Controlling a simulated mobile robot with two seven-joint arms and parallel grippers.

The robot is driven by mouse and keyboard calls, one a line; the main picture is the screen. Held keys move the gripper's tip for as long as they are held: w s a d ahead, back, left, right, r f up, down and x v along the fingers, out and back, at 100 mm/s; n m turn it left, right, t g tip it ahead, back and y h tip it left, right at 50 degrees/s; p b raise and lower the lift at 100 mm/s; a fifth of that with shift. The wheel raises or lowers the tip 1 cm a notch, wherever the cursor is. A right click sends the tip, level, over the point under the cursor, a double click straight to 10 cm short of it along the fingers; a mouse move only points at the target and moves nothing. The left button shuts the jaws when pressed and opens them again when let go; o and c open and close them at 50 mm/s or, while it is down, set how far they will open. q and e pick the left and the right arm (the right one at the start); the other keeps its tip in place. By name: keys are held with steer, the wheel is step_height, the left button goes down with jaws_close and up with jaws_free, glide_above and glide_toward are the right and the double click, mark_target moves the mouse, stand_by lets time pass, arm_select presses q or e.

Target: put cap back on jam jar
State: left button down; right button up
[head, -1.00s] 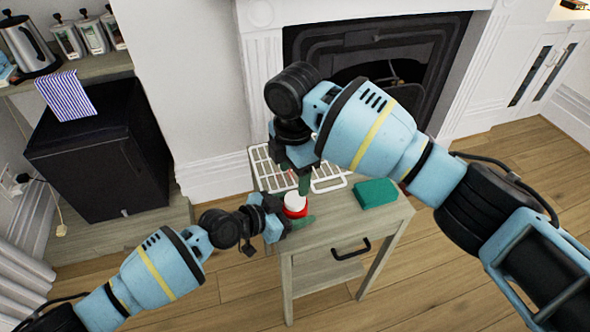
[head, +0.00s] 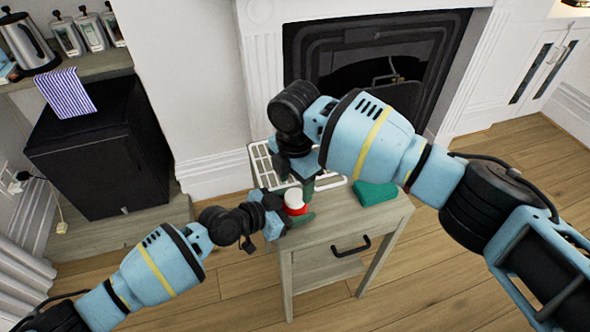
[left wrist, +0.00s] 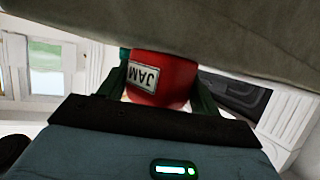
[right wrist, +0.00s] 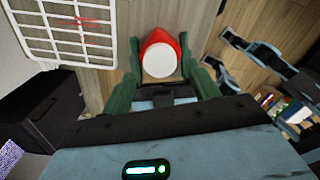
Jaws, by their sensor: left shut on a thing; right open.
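The red jam jar (head: 296,209) stands upright over the small wooden table's near left corner. The left wrist view shows its JAM label (left wrist: 143,77) upside down. My left gripper (head: 290,218) is shut on the jar's sides, with one green finger on each side. A white round cap (right wrist: 159,60) sits on top of the jar; I cannot tell whether it is screwed tight. My right gripper (right wrist: 168,65) is open, pointing down from above, with its green fingers on either side of the cap and apart from it.
A white wire rack (head: 263,165) lies on the back of the table (head: 335,220), partly hidden by my right arm. A green block (head: 375,193) lies at the table's right. A fireplace (head: 345,50) stands behind; a black cabinet (head: 95,150) stands at left.

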mark_target(295, 196)
steer(key=shift+f, duration=1.85)
steer(key=c, duration=1)
steer(key=shift+c, duration=0.2)
steer(key=m, duration=0.5)
steer(key=shift+m, duration=0.4)
steer(key=m, duration=0.4)
